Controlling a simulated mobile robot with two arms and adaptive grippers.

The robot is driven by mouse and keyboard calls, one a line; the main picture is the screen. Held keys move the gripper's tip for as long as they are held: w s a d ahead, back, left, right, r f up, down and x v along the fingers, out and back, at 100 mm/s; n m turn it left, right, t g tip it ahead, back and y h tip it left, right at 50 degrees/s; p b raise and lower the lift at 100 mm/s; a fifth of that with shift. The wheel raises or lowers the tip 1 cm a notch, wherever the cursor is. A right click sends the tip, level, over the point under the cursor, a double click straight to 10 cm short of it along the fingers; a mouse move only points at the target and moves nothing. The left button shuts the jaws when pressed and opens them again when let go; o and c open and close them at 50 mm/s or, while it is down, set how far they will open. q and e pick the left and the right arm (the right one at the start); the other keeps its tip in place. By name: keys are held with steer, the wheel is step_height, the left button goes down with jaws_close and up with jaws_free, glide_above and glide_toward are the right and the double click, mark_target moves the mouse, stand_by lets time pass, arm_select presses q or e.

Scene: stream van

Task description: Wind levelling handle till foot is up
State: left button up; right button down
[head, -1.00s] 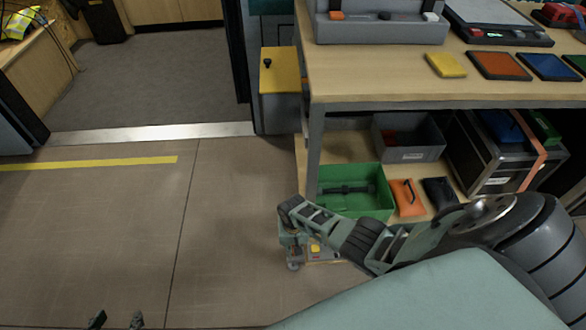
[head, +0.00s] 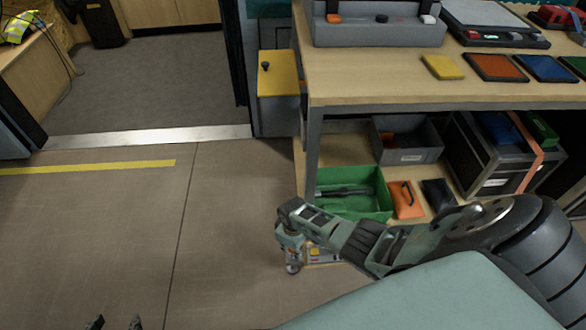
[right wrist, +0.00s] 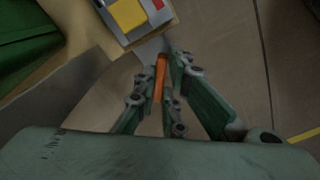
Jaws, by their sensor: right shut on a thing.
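The orange levelling handle (right wrist: 160,78) shows upright between the fingers in the right wrist view. My right gripper (right wrist: 163,72) is shut on it. In the head view my right gripper (head: 291,247) points down beside the bench's lower left corner, and its own wrist hides most of the handle. A grey panel (right wrist: 135,14) with a yellow and a red patch lies just beyond the fingertips. The levelling foot cannot be made out. My left gripper (head: 115,323) shows only as two dark fingertips, apart and empty, at the bottom edge.
The bench leg (head: 313,150) and low shelf stand close to my right gripper. The floor (head: 100,235) to the left is clear.

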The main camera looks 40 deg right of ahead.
steer(key=n, duration=0.2)
steer(key=shift+w+d+n, duration=0.15)
steer(key=shift+w+n, duration=0.05)
steer(key=shift+n, duration=1.1)
steer(key=n+b, duration=0.1)
steer(key=n, duration=0.2)
steer(key=shift+w, duration=0.1)
arm_select(q)
steer(key=w+d+r+t+h, duration=0.1)
steer(key=w+d+r+t, duration=0.1)
steer(key=w+r, duration=0.3)
steer(key=shift+t, duration=0.9)
arm_select(e)
steer(key=shift+n, duration=1.5)
arm_select(q)
steer(key=shift+w+d+r, duration=0.1)
arm_select(e)
steer(key=c, duration=1.8)
jaws_free()
steer(key=shift+c, duration=0.2)
arm_select(q)
steer(key=shift+r, duration=0.1)
